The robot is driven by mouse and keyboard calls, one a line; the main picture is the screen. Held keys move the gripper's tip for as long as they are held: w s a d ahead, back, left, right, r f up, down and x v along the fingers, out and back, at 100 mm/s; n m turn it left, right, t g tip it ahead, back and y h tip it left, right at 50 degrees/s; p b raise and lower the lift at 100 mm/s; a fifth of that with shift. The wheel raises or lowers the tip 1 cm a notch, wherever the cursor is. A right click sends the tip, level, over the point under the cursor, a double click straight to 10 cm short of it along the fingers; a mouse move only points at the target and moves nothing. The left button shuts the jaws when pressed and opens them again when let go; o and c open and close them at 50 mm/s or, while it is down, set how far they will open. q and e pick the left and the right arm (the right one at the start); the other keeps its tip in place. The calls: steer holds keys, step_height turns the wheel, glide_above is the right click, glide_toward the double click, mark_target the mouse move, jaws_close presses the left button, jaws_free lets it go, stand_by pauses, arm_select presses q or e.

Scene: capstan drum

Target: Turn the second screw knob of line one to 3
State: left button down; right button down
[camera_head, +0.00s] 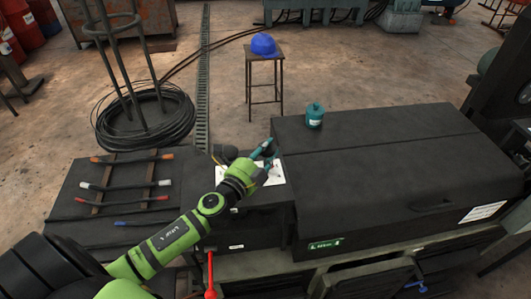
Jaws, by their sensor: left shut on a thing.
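My left gripper (264,157), at the end of the green arm, is over a white panel (277,177) on the lower, left part of the black machine. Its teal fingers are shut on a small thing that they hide. No screw knob shows clearly; the gripper and wrist cover much of the panel. A green "Line 1" label (326,244) is on the front of the machine. My right gripper is not in view.
A teal canister (314,117) stands on the black machine housing (380,170) right of the gripper. Several rods with coloured ends lie on the dark surface at left. A red lever (210,272) stands in front. Behind are a cable coil (147,120) and a stool with a blue helmet (263,45).

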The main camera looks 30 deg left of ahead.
arm_select(q)
steer(key=shift+w+a+r+m+h, duration=0.1)
steer(key=shift+r+m+h, duration=0.25)
steer(key=shift+h, duration=0.35)
steer(key=c, duration=1)
jaws_free()
steer(key=shift+o, duration=0.6)
steer(key=shift+w+f, duration=0.3)
steer(key=shift+f, duration=0.05)
steer(key=shift+s, duration=0.65)
steer(key=s, duration=0.3)
steer(key=s+a, duration=0.1)
steer(key=s, duration=0.6)
steer(key=shift+s+a, duration=0.25)
steer(key=shift+s, duration=0.1)
